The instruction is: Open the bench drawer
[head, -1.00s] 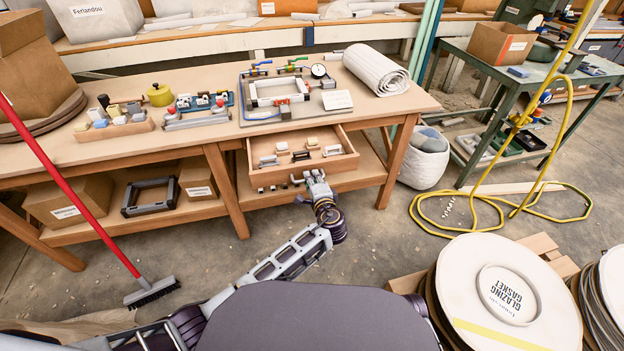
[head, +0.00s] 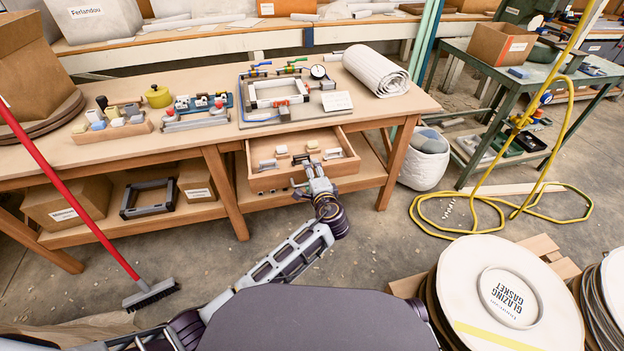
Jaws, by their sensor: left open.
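The bench drawer (head: 276,182) is pulled out of the wooden workbench (head: 120,161) below its top. Several small light and dark pieces lie inside it. My left gripper (head: 312,176) is open at the right part of the drawer's front, with its fingers over or against the front edge. Whether it touches the drawer, I cannot tell. Dark handle parts show low on the drawer front, partly hidden by my gripper. My right gripper is out of the frame.
A fixture board with a gauge (head: 318,71) and a white roll (head: 376,72) lie on the bench. A red broom (head: 70,188) stands left. A white bin (head: 424,160), a yellow hose (head: 485,225) and gasket reels (head: 508,292) are right. Floor before the drawer is clear.

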